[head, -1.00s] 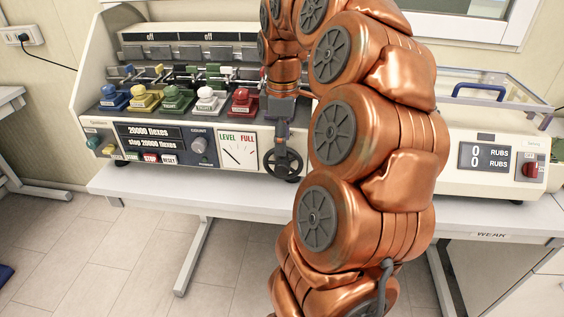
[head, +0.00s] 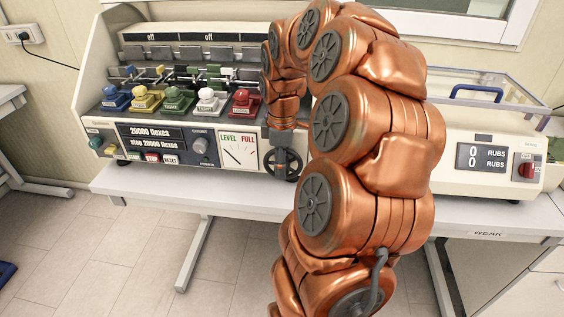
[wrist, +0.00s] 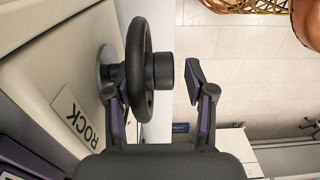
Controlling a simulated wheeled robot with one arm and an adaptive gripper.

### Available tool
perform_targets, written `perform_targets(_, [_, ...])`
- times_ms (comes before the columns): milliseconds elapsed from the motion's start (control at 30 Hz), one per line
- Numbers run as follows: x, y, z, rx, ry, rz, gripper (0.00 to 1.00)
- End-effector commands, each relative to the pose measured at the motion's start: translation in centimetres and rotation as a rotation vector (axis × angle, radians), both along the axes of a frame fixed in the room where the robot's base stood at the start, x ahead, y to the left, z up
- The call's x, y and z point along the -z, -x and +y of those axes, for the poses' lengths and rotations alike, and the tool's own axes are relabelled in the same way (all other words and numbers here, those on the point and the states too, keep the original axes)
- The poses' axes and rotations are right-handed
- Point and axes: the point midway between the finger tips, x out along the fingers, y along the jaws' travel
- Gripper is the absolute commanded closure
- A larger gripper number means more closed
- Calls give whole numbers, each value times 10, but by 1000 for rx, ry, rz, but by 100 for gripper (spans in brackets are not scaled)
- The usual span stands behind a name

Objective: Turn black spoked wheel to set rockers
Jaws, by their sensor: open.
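My gripper (wrist: 152,85) is open around the wheel. One finger is on the machine side of the rim, and the other is past the cylindrical part with a gap. I cannot tell whether the left finger touches the wheel. In the head view my gripper (head: 284,137) is just above and over the wheel, small and partly hidden.
Coloured levers, including a red one (head: 241,102), line the machine above the control panel. A rubbing tester (head: 488,160) stands to the right on the table (head: 160,186). A ROCK label (wrist: 76,116) is on the machine beside the wheel.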

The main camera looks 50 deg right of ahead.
Motion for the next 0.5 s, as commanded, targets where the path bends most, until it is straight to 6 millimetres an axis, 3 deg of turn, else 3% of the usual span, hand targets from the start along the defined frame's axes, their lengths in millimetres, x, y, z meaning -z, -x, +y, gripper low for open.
perform_targets(67, [0,0,0,0,0,0,48])
perform_targets(500, [1,1,1,-1,-4,4,94])
